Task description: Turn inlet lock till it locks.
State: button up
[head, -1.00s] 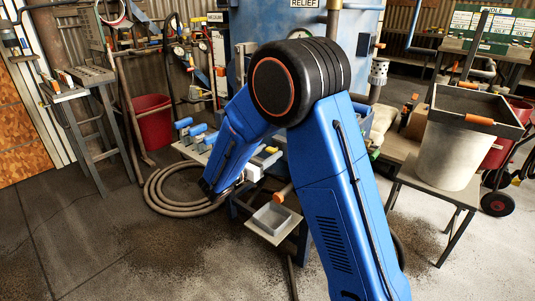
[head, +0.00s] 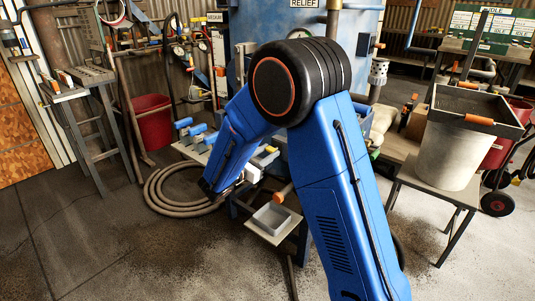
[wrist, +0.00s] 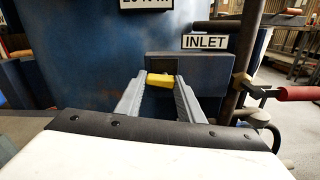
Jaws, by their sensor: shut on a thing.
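The inlet lock shows as a yellow handle (wrist: 160,80) in the wrist view, in front of a dark blue-grey plate (wrist: 208,68) on the blue pot (wrist: 90,60). A white INLET label (wrist: 205,42) sits above the plate, to its right. My gripper (wrist: 160,92) has its two grey fingers on either side of the yellow handle and is shut on it. The handle lies nearly level, with a slight tilt. What is behind it is hidden. In the head view my blue arm covers much of the pot (head: 250,30).
In the wrist view a pipe with a red-handled lever (wrist: 295,93) stands right of the plate. In the head view a coiled hose (head: 165,195) lies on the floor, a grey tray (head: 272,218) sits low by my arm, and a bucket (head: 445,155) stands on the right.

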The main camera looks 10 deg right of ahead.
jog(key=m, duration=0.4)
jog(key=shift+r, duration=0.1)
jog(key=m, duration=0.4)
jog(key=shift+s+d+r, duration=0.1)
jog(key=shift+s, duration=0.05)
jog(key=m, duration=0.4)
jog(key=shift+s+m, duration=0.1)
jog(key=shift+m, duration=0.2)
jog(key=shift+s+d+r+m, duration=0.1)
jog(key=shift+d+m, duration=0.05)
jog(key=shift+m, duration=1.75)
jog(key=o, duration=1.1)
jog(key=shift+c, duration=0.2)
jog(key=v, duration=1.7)
jog(key=shift+s, duration=0.15)
